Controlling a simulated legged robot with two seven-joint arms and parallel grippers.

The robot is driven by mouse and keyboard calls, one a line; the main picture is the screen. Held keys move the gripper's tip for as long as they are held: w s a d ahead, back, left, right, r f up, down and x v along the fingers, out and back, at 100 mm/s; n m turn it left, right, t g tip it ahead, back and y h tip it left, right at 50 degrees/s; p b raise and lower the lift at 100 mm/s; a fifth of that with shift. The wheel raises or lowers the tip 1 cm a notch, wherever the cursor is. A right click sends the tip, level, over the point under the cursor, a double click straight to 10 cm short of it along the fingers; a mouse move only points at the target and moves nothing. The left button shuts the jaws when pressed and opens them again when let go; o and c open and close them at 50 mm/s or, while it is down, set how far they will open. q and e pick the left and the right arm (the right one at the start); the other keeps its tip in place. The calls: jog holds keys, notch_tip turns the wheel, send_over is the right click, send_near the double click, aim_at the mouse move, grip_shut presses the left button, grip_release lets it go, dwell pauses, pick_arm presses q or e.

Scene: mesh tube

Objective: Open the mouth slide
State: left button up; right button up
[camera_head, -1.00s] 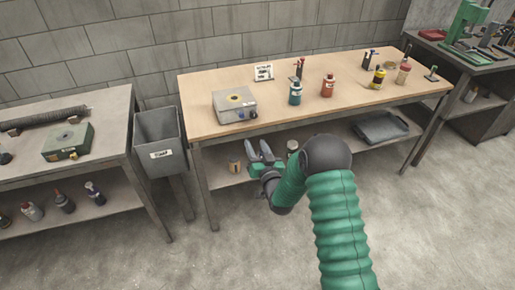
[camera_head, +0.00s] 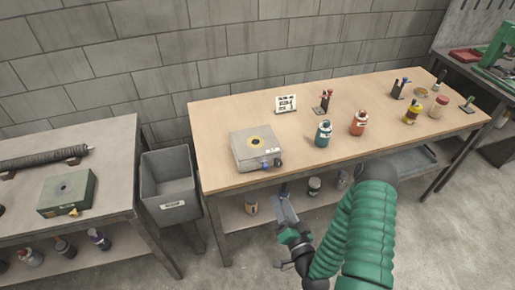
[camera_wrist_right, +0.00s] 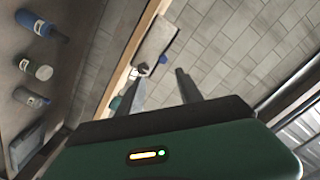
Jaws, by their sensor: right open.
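I cannot tell which part is the mouth slide. My right gripper (camera_head: 285,200) is open and empty, in front of the table edge and below the box top. In the right wrist view, the box (camera_wrist_right: 156,42) shows beyond the open fingers (camera_wrist_right: 160,82), apart from them. My left gripper is not in view.
A teal bottle (camera_head: 323,134) and a red bottle (camera_head: 358,123) stand right of the box. A small sign (camera_head: 286,103) stands behind. The lower shelf holds several jars. The table's front edge lies between gripper and box.

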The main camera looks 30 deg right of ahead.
jog(key=b, duration=1.4)
send_near(267, 168)
jog(key=x, duration=1)
jog(key=shift+a, duration=0.15)
jog(key=shift+w+d, duration=0.25)
jog(key=shift+w, duration=0.15)
grip_shut()
